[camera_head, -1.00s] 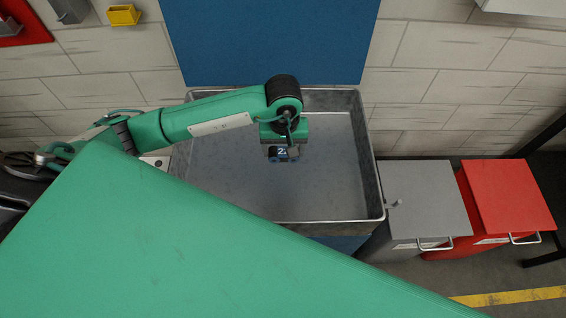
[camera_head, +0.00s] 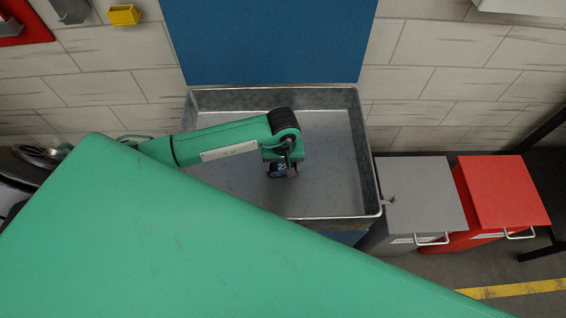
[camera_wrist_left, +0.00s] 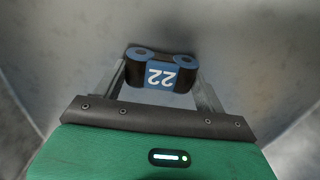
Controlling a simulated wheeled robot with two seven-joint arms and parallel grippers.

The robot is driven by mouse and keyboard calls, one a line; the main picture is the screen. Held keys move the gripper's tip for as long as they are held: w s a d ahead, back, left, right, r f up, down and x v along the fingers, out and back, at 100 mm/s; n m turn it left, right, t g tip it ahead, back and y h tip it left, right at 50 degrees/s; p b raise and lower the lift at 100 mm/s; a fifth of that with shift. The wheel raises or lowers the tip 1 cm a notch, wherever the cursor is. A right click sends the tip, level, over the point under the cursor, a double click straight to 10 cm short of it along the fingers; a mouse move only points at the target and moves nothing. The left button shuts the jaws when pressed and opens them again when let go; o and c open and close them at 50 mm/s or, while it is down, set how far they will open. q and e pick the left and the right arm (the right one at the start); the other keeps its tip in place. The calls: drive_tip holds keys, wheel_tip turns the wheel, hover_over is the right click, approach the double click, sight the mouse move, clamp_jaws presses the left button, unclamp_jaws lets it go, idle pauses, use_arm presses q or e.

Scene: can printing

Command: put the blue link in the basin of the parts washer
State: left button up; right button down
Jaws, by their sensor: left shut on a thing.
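The blue link (camera_wrist_left: 160,72) is black and blue with a white "22" on it. It sits between the two fingers of my left gripper (camera_wrist_left: 162,80) in the left wrist view. In the head view my left gripper (camera_head: 282,168) is over the metal basin (camera_head: 335,175) of the parts washer, inside its rim outline, with the blue link (camera_head: 280,171) in its jaws. I cannot tell how far the link is from the basin floor. My right gripper is not in view.
A blue panel (camera_head: 270,40) stands behind the basin. A grey bin (camera_head: 425,190) and a red bin (camera_head: 500,190) stand to its right. A yellow holder (camera_head: 124,14) hangs on the wall at upper left. The basin's visible floor is bare.

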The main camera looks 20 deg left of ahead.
sight(283, 165)
use_arm(q)
drive_tip(key=shift+f, duration=0.15)
drive_tip(key=o, duration=1)
drive_tip(key=shift+r, duration=0.55)
wheel_tip(283, 165, up, 11)
drive_tip(key=b, duration=0.3)
drive_tip(key=shift+r, duration=0.2)
